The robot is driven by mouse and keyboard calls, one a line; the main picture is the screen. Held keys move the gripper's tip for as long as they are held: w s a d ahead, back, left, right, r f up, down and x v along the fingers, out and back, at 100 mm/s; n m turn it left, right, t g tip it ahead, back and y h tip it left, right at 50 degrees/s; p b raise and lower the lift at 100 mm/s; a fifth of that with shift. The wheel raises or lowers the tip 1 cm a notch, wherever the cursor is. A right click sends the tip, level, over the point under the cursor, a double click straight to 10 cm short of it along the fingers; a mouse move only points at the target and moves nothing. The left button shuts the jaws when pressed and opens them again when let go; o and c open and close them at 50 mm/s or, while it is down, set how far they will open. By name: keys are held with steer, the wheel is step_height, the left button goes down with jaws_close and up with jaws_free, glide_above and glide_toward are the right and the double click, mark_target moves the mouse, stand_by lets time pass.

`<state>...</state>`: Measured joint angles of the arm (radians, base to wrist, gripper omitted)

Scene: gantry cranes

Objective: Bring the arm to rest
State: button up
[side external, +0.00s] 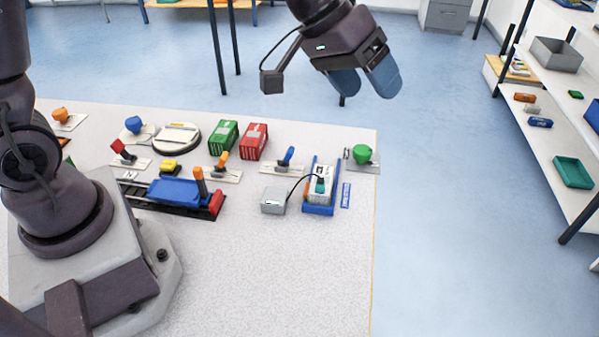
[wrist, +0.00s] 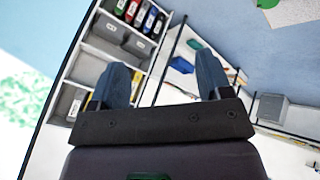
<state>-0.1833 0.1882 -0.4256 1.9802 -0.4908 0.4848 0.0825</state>
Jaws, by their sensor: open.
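My gripper (side external: 364,84) is raised high above the far right part of the table (side external: 290,290) in the side external view. Its two blue fingers are apart, with nothing between them. The wrist view also shows my gripper (wrist: 165,85) with its fingers spread and empty. That view faces shelving and the room, with no work piece near the fingers.
On the table stand a green container (side external: 223,136), a red container (side external: 254,141), a blue wagon (side external: 177,191), a green knob (side external: 362,153), a grey box (side external: 273,200) and several levers. The front right of the table is clear. Shelves (side external: 545,120) stand at right.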

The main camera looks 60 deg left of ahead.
steer(key=s+a+r+y, duration=0.2)
steer(key=s+a, duration=0.5)
steer(key=s, duration=0.3)
steer(key=s+a+r+m+y, duration=0.1)
steer(key=s+a+r+y, duration=0.1)
steer(key=s+a, duration=0.4)
steer(key=shift+s+a+r+y, duration=0.4)
steer(key=shift+s+r, duration=0.15)
steer(key=shift+s, duration=2.2)
